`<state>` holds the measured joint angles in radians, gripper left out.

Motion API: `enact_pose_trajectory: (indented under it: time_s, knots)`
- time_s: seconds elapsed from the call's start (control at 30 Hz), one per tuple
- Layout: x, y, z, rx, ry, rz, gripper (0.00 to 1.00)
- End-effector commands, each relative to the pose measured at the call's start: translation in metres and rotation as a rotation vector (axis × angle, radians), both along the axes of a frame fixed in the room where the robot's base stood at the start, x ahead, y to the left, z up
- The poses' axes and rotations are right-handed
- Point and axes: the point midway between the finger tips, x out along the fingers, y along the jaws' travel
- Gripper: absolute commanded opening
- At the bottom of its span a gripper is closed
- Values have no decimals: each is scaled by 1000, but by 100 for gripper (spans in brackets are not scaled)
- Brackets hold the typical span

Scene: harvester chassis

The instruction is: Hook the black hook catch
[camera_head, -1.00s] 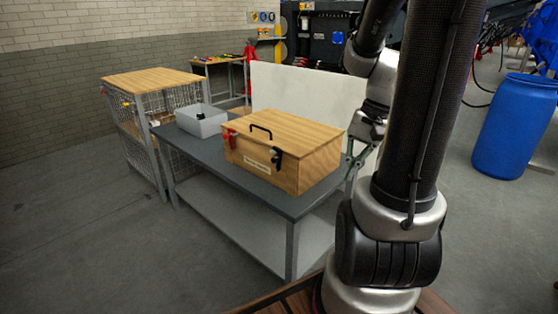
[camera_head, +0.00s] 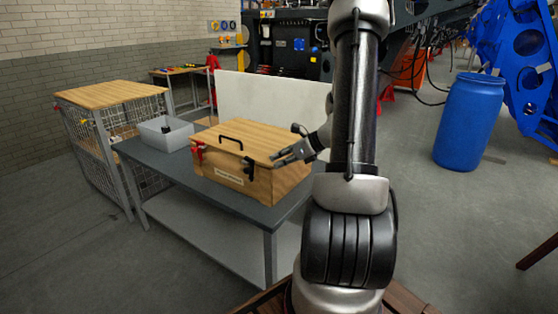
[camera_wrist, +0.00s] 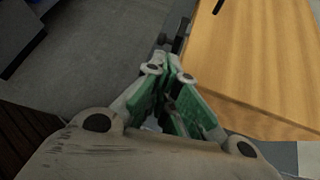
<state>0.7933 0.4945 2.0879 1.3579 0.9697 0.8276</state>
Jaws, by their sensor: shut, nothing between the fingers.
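The wooden box (camera_head: 222,183) stands on the grey table with its lid down. The black hook catch (camera_head: 249,168) is on the right part of its front face. Whether its hook is engaged is too small to tell. My gripper (camera_head: 275,158) is at the right of the catch, near the lid's front edge, fingers pointing left. In the wrist view my gripper (camera_wrist: 172,66) has its green-sided fingers together and empty. A dark part of the catch (camera_wrist: 179,38) shows just beyond the fingertips at the box edge. I cannot tell whether they touch it.
A red catch (camera_head: 198,153) is on the front's left part, and a black handle (camera_head: 231,140) is on the lid. A grey bin (camera_head: 166,136) stands on the table (camera_head: 160,165) left of the box. A white panel (camera_head: 270,108) stands behind. The floor in front is clear.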

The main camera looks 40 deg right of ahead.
Motion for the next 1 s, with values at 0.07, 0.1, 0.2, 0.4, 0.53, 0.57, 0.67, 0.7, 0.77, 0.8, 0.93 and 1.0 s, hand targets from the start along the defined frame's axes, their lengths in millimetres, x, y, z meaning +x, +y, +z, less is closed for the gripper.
enact_pose_trajectory:
  time_s: [0.07,0.1,0.2,0.4,0.53,0.57,0.67,0.7,0.77,0.8,0.93,1.0]
  knots:
    - [12,10,-11,2,3,4,0]
    - [18,13,-16,2,2,3,0]
    - [32,23,-29,1,2,5,0]
    - [56,39,-49,-1,1,3,0]
    - [66,45,-56,-1,0,2,0]
    - [67,46,-57,-2,0,1,0]
    - [70,47,-60,-3,-1,1,0]
    - [71,48,-60,-3,-1,1,0]
    - [71,48,-60,-3,-1,1,0]
    - [71,48,-60,-3,-1,1,0]
    - [71,48,-60,-3,-1,1,0]
    - [71,48,-60,-3,-1,1,0]
